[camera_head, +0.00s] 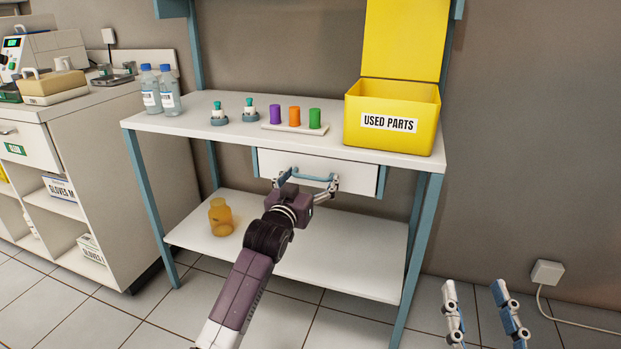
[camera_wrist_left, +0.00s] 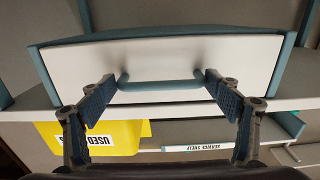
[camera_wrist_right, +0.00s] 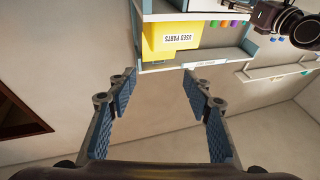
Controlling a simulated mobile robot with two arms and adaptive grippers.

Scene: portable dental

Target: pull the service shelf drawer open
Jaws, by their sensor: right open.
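The service shelf drawer (camera_head: 352,178) has a white front under the white worktop, between blue side panels. Its front looks level with those panels. The drawer front fills the upper left wrist view (camera_wrist_left: 235,52), with a blue bar handle (camera_wrist_left: 160,86) across its middle. My left gripper (camera_head: 308,184) is at the handle. Its fingers are spread wide, one near each end of the bar; I cannot tell whether they touch it. My right gripper (camera_head: 480,296) is open and empty, low at the right, well away from the drawer.
The worktop (camera_head: 190,122) carries blue-capped bottles (camera_head: 168,92), small fittings, coloured cylinders (camera_head: 294,116) and a yellow used parts bin (camera_head: 395,105). An amber jar (camera_head: 220,217) stands on the lower shelf (camera_head: 335,262). A white cabinet (camera_head: 90,150) stands at left. Floor in front is clear.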

